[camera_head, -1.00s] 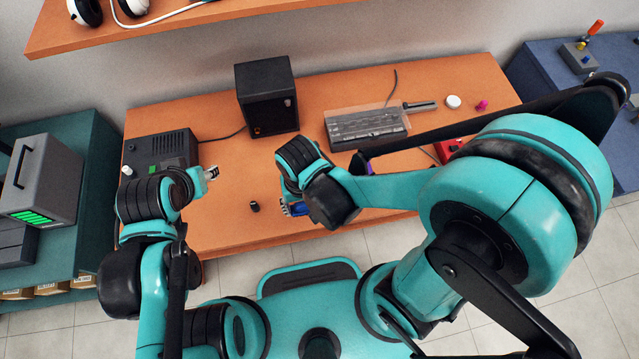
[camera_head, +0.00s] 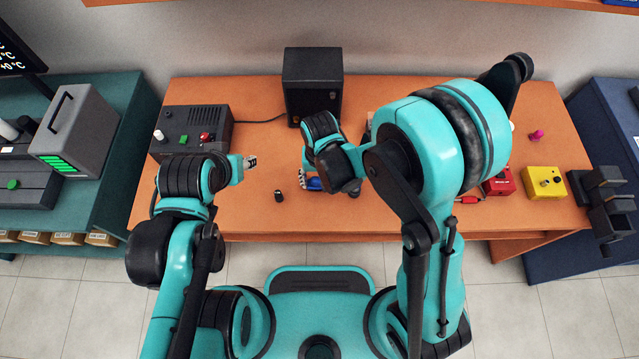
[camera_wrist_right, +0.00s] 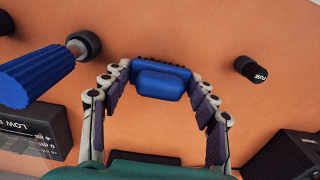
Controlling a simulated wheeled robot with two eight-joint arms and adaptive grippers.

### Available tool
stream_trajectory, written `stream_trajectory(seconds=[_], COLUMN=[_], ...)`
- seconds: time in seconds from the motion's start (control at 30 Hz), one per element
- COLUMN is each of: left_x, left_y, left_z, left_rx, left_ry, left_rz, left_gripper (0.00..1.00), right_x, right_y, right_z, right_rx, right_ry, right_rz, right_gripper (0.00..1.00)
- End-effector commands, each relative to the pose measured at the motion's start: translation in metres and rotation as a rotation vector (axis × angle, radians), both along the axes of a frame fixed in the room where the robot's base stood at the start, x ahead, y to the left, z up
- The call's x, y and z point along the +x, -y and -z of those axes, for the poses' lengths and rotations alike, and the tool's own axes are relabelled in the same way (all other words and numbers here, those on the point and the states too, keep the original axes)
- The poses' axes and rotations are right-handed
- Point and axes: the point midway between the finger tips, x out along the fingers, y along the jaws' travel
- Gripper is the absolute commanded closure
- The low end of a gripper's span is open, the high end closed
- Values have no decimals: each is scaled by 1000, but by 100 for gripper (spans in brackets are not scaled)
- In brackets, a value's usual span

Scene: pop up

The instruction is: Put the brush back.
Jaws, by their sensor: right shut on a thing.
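A blue block with dark bristle-like bumps along one edge, which looks like the brush (camera_wrist_right: 160,80), sits between the fingertips of my right gripper (camera_wrist_right: 159,73) in the right wrist view. The fingers close on its two sides. In the head view the right gripper (camera_head: 309,181) is low over the front middle of the orange table (camera_head: 250,215), with blue showing at its tips. My left gripper (camera_head: 248,164) is apart from it, near the dark box at the left; its jaw opening is too small to judge. The brush's resting place is not clear.
A black speaker-like box (camera_head: 312,80) is behind. A dark control box (camera_head: 190,131) stands left; red (camera_head: 498,184) and yellow (camera_head: 545,182) boxes stand right. A ribbed blue handle (camera_wrist_right: 35,75) shows in the wrist view.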

Motion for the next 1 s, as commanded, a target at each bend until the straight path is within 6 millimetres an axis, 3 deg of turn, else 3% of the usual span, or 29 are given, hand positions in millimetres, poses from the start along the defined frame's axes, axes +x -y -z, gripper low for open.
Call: stream_trajectory(seconds=[0.07, 0.43, 0.47, 0.53, 0.87, 1.0], left_x=[0, 0, 0, 0, 0, 0], left_y=[0, 0, 0, 0, 0, 0], left_z=[7, 10, 10, 9, 8, 0], left_rx=[0, 0, 0, 0, 0, 0], left_ry=[0, 0, 0, 0, 0, 0], left_rz=[0, 0, 0, 0, 0, 0], left_gripper=[60, 60, 60, 60, 60, 60], right_x=[0, 0, 0, 0, 0, 0], right_y=[0, 0, 0, 0, 0, 0], right_z=[12, 15, 15, 14, 13, 0], right_rx=[0, 0, 0, 0, 0, 0], right_ry=[0, 0, 0, 0, 0, 0], right_rz=[0, 0, 0, 0, 0, 0], right_gripper=[82, 82, 38, 20, 20, 20])
